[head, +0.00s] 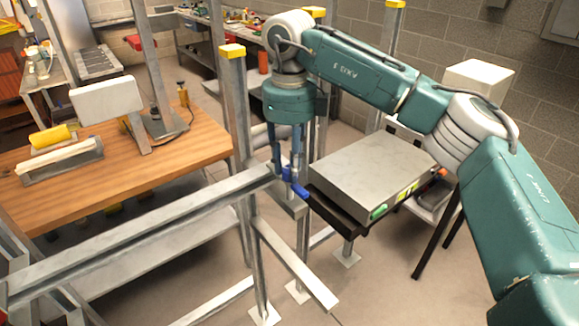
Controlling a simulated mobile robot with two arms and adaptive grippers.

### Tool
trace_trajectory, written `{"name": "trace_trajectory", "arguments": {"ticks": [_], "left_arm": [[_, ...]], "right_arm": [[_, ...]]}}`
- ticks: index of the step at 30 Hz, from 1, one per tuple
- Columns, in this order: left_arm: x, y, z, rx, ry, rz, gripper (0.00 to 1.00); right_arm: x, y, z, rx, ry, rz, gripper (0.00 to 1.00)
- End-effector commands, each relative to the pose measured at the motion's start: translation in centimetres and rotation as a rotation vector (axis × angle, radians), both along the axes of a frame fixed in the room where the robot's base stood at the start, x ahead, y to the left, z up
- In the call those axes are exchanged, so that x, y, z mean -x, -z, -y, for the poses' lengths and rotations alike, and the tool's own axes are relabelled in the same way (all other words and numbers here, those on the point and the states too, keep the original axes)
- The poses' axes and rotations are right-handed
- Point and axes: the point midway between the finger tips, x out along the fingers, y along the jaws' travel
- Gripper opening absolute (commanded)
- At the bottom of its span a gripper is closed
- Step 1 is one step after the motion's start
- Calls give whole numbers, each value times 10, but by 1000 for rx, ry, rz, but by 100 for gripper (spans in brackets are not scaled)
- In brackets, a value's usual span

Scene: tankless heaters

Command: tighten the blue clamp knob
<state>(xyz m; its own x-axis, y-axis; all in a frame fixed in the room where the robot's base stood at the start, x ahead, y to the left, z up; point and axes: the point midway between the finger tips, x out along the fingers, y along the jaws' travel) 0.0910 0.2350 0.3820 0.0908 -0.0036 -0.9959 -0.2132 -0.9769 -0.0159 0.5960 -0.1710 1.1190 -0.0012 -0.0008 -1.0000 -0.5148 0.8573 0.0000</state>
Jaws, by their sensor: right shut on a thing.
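The blue clamp knob (297,189) is a small blue handle at the end of the grey metal rail (150,235), beside an upright post. My right gripper (287,168) reaches down from above at the knob, with its fingers on either side of the knob's upper part. It is shut on the knob. The fingers and the post hide part of the clamp. My left gripper does not show in the head view.
A grey box-shaped unit (365,168) on a dark stand is close to the right of the knob. Metal posts with yellow caps (232,50) stand around the rail. A wooden table (150,165) with tools is at the left. Bare floor shows at the lower right.

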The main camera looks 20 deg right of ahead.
Motion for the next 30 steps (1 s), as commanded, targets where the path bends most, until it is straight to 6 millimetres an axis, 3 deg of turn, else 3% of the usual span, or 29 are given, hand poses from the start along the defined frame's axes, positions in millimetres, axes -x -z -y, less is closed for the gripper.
{"name": "trace_trajectory", "arguments": {"ticks": [30], "left_arm": [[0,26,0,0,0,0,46]], "right_arm": [[-1,-1,0,-3,967,5,1]]}}
